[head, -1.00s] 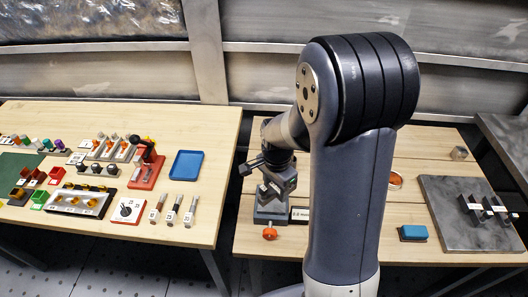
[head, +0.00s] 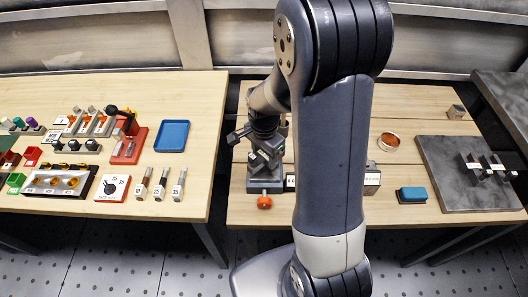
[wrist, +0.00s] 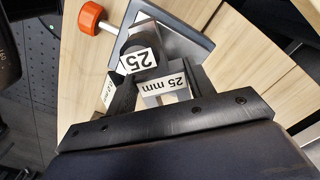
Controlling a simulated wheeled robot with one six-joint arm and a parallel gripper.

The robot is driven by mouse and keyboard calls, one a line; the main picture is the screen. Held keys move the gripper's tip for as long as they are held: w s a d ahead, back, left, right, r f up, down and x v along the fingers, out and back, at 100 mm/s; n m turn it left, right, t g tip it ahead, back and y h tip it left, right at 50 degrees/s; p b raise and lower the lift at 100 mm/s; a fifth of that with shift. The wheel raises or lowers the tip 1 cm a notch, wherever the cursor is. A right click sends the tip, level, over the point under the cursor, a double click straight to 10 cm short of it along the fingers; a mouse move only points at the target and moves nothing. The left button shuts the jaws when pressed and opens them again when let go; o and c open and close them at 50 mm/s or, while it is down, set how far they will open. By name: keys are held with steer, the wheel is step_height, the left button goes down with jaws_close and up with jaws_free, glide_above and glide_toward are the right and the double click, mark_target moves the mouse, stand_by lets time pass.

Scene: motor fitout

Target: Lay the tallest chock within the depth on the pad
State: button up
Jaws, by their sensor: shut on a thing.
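My gripper (head: 266,148) is over the near left part of the right-hand table. In the wrist view its dark fingers (wrist: 160,98) are shut on a block labelled "25 mm" (wrist: 165,88). Just beyond it is a dark rounded part with a "25" tag (wrist: 140,61); I cannot tell whether the two are joined. A grey fixture (head: 266,184) with an orange knob (head: 264,203) is directly below; the knob also shows in the wrist view (wrist: 91,18). I cannot tell whether the held block touches the fixture. The dark grey pad (head: 440,170) lies at the right and carries black labelled pieces (head: 487,166).
A labelled metal block (head: 372,181) shows partly behind my arm. A blue block (head: 412,194), an orange round dish (head: 389,141) and a small metal cube (head: 456,112) stand nearby. The left table holds a blue tray (head: 172,136) and several tools. A gap separates the tables.

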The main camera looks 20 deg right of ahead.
mark_target(264, 157)
steer(key=shift+f, duration=0.6)
steer(key=shift+f+b, duration=0.55)
steer(key=shift+b, duration=0.15)
steer(key=o, duration=1.6)
steer(key=shift+o, duration=0.2)
step_height(264, 157, up, 11)
steer(key=shift+f, duration=0.1)
